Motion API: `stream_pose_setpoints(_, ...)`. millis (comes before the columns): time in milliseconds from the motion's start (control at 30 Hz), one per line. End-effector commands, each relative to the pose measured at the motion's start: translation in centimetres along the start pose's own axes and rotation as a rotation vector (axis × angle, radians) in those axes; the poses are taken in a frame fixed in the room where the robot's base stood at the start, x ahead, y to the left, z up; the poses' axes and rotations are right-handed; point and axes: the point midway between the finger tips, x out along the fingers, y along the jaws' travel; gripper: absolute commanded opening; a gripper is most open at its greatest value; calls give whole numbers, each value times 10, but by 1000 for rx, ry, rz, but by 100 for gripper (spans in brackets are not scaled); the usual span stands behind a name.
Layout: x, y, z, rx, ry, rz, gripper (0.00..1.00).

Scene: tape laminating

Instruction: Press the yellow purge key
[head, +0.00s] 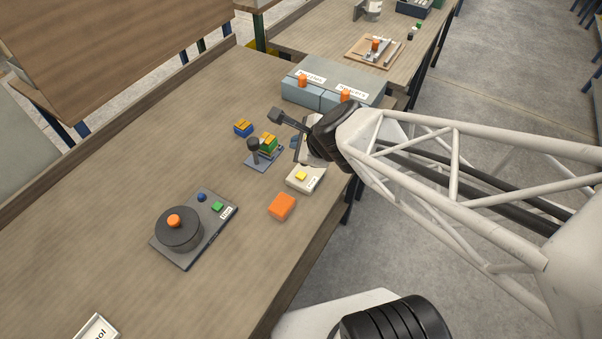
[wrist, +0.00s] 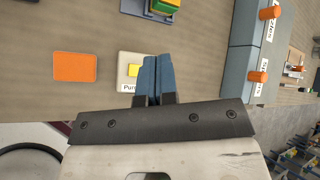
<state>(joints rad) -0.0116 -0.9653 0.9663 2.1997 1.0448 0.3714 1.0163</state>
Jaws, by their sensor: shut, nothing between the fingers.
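The yellow purge key (head: 301,175) sits on a small cream box (head: 312,185) with a label, near the right edge of the table. In the wrist view the yellow key (wrist: 134,70) shows just left of my fingertips, partly hidden by them, on the cream box (wrist: 125,57). My gripper (wrist: 156,58) has its blue fingers shut, with nothing between them. In the head view my gripper (head: 296,142) is by the far side of the cream box. I cannot tell whether the fingers touch the box.
An orange block (head: 282,207) lies nearer than the cream box. A dark turntable panel (head: 185,240) lies left.

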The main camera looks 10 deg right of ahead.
Motion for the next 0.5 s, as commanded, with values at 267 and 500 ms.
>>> stream_pose_setpoints(267,17,12,-12,1,0,1,0)
stream_pose_setpoints(500,32,24,-24,1,0,1,0)
